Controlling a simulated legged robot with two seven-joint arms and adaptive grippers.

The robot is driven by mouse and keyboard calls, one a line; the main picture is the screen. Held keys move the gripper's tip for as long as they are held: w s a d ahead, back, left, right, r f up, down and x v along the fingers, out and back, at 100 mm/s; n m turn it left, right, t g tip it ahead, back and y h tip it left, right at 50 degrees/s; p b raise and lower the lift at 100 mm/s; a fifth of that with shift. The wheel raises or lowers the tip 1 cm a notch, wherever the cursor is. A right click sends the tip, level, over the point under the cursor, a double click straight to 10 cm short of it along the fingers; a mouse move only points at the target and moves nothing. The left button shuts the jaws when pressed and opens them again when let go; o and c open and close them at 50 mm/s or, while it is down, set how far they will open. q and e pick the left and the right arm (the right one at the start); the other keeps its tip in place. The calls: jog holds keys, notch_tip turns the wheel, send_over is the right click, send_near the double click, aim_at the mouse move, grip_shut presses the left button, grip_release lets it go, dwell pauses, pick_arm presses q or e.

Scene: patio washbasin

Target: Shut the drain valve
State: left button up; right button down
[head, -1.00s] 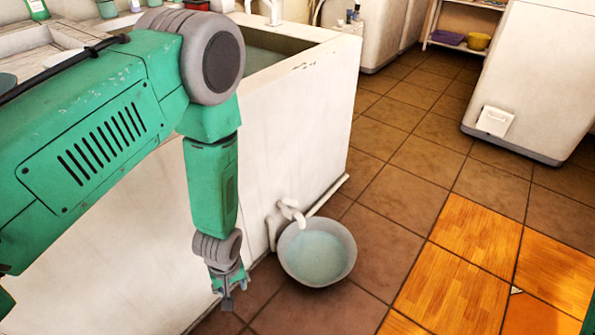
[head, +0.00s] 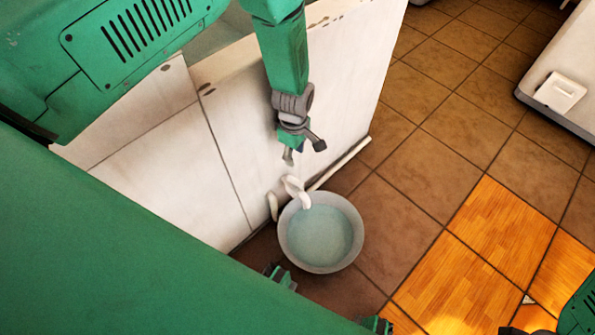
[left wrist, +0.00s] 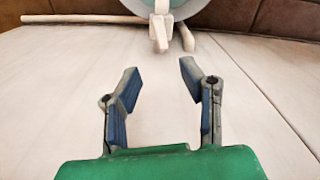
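The white drain valve (head: 293,188) sticks out low on the side of the washbasin (head: 190,115), with its spout over the bowl. It also shows at the top of the left wrist view (left wrist: 160,26). I cannot tell its handle's exact setting. My left gripper (head: 304,152) points down beside the basin wall, a little above the valve and apart from it. In the left wrist view its two blue-padded fingers (left wrist: 159,78) are spread, with nothing between them.
A grey bowl (head: 356,240) of water stands on the tiles under the spout. A white pipe (head: 342,163) runs along the basin's foot. Brown tiled floor (head: 405,200) to the right is clear. A white cabinet (head: 565,70) stands at the upper right.

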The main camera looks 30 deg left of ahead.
aim_at(295, 179)
pick_arm(q)
notch_tip(295, 179, down, 14)
jog(key=b, duration=0.5)
jog(key=shift+s+r+b, duration=0.1)
jog(key=shift+r+b, duration=0.15)
jog(key=shift+b, duration=0.1)
jog(key=shift+c, duration=0.4)
grip_shut()
